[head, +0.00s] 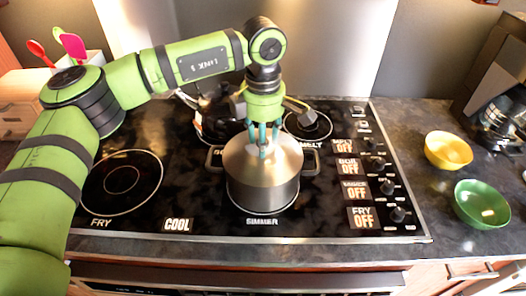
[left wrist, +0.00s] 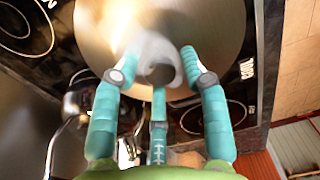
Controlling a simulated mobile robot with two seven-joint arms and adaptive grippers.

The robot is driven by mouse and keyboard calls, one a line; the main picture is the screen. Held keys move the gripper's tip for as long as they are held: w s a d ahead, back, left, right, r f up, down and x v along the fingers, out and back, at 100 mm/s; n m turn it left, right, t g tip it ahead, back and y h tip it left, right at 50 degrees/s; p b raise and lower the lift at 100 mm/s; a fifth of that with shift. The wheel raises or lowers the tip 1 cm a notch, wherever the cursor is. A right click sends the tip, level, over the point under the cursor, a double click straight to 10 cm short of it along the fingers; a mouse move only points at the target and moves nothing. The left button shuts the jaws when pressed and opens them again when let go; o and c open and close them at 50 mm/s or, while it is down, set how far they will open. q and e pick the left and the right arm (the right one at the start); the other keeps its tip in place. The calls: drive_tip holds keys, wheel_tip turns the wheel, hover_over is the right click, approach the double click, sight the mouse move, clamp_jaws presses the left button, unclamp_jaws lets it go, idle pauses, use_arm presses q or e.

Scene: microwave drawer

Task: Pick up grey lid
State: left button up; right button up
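The grey lid (head: 240,163) sits on a metal pot (head: 262,190) with two dark side handles, on the front burner marked SIMMER. My left gripper (head: 263,148) points down just above the middle of the lid. In the left wrist view, its teal fingers (left wrist: 160,80) are spread around the lid's dark round knob (left wrist: 161,74), with visible gaps between fingers and knob. Whether any fingertip touches the lid is hard to tell. In the head view, the fingers hide the knob. My right gripper is not in view.
A kettle (head: 213,122) stands behind the pot on the black cooktop (head: 195,205). Control knobs line the cooktop's right side. A yellow bowl (head: 448,151) and a green bowl (head: 482,205) are on the right counter. The left front burner is bare.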

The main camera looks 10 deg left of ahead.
use_arm(q)
clamp_jaws()
drive_tip(key=shift+r, duration=0.15)
